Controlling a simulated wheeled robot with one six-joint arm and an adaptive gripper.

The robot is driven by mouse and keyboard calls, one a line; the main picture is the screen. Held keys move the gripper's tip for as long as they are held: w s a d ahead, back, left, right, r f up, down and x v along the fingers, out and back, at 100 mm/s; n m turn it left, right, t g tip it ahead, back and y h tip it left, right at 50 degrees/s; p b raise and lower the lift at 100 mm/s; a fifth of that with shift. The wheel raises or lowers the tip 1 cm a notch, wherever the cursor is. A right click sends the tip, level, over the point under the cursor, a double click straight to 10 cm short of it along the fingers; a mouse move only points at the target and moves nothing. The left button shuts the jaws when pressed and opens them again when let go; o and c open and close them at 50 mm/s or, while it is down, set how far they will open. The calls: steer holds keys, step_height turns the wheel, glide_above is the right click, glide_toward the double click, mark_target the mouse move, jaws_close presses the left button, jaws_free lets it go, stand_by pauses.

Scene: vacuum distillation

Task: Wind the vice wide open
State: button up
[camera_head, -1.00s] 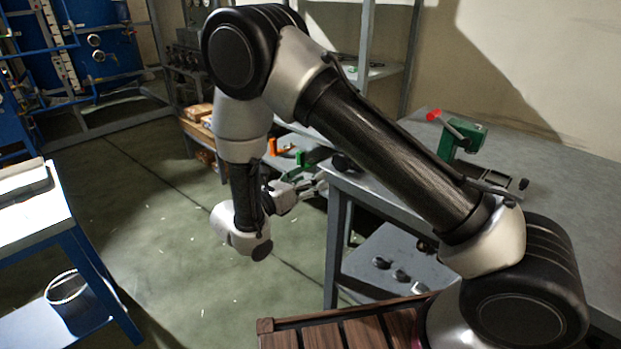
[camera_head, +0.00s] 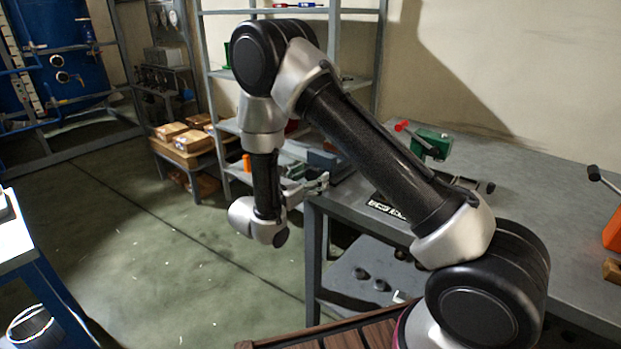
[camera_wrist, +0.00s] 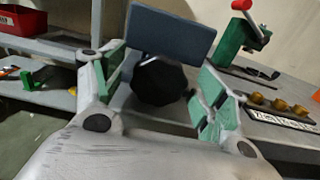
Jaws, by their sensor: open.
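A blue-grey block (camera_wrist: 170,34) with a black faceted knob (camera_wrist: 159,82) on its near side stands ahead of me in the wrist view; it looks like the vice. The block also shows beyond my gripper in the head view (camera_head: 323,160). My gripper (camera_wrist: 160,92) is open, its green-padded fingers on either side of the knob. I see space between the pads and the knob, but cannot tell how deep the knob sits between them. The vice's jaws and their gap cannot be made out. In the head view my gripper (camera_head: 318,184) is at the bench's left end.
The grey bench (camera_head: 530,200) carries a green device (camera_head: 432,144) with a red-tipped lever, right of the block. A label plate (camera_wrist: 283,121) with brass pieces (camera_wrist: 277,103) lies to the right. An orange object (camera_head: 612,232) stands at far right. Shelving (camera_head: 357,88) rises behind.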

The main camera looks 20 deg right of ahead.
steer(key=c, duration=1)
steer(key=shift+w+n, duration=0.1)
steer(key=shift+n, duration=1.5)
steer(key=o, duration=1)
steer(key=shift+a, duration=0.1)
steer(key=v, duration=1.2)
